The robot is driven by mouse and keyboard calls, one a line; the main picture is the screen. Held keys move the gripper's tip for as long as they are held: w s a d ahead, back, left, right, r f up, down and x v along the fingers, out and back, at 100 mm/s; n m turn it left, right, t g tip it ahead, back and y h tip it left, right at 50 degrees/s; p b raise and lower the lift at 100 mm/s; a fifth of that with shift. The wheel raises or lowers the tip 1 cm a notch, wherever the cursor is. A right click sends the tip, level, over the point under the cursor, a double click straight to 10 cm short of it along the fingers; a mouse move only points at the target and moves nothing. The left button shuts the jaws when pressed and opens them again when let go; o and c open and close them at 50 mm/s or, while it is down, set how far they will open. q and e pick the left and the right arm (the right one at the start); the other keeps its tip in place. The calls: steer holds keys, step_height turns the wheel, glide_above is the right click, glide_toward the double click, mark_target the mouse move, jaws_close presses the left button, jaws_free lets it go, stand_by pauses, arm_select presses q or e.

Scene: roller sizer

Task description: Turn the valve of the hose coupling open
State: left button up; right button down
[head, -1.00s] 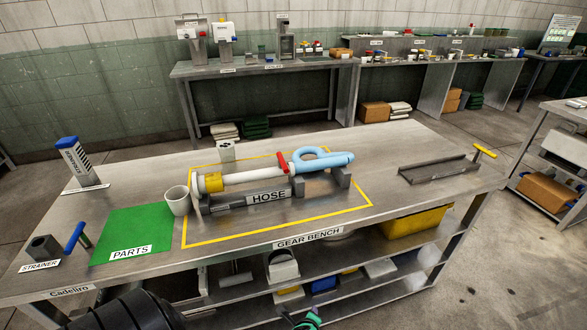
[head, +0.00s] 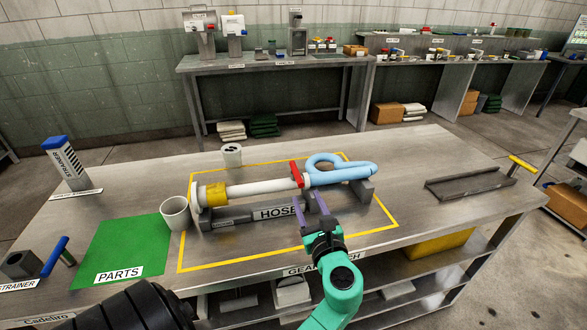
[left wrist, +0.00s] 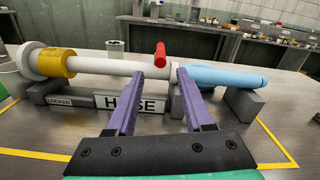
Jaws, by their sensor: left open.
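The hose coupling's white pipe (head: 260,187) lies across grey supports on the bench, with a yellow collar (head: 215,194) at its left end and a looped light-blue hose (head: 345,174) at its right. The red valve handle (head: 296,173) stands up where pipe and hose meet. It also shows in the left wrist view (left wrist: 160,55), beyond my fingertips and between them. My left gripper (head: 311,205) is open and empty, in front of the coupling just below the red handle; its purple fingers also show in the left wrist view (left wrist: 157,78). My right gripper is not in view.
A white cup (head: 174,213) stands by the pipe's left end, another container (head: 232,155) behind it. The HOSE block (head: 272,213) lies in front of the pipe. The green parts mat (head: 122,245) is left; a metal tray (head: 470,185) is right. Bare bench lies between coupling and tray.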

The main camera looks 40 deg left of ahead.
mark_target(296, 170)
arm_select(q)
steer(key=w+a, duration=0.1)
steer(key=w+a+r, duration=0.1)
steer(key=shift+w+a+p, duration=0.1)
steer(key=shift+a+p, duration=0.25)
steer(key=shift+a, duration=0.05)
steer(key=x, duration=0.5)
steer(key=f+x, duration=0.1)
steer(key=x, duration=0.2)
steer(key=shift+p, duration=0.4)
steer(key=shift+w+a, duration=0.1)
steer(key=shift+a, duration=0.15)
jaws_close()
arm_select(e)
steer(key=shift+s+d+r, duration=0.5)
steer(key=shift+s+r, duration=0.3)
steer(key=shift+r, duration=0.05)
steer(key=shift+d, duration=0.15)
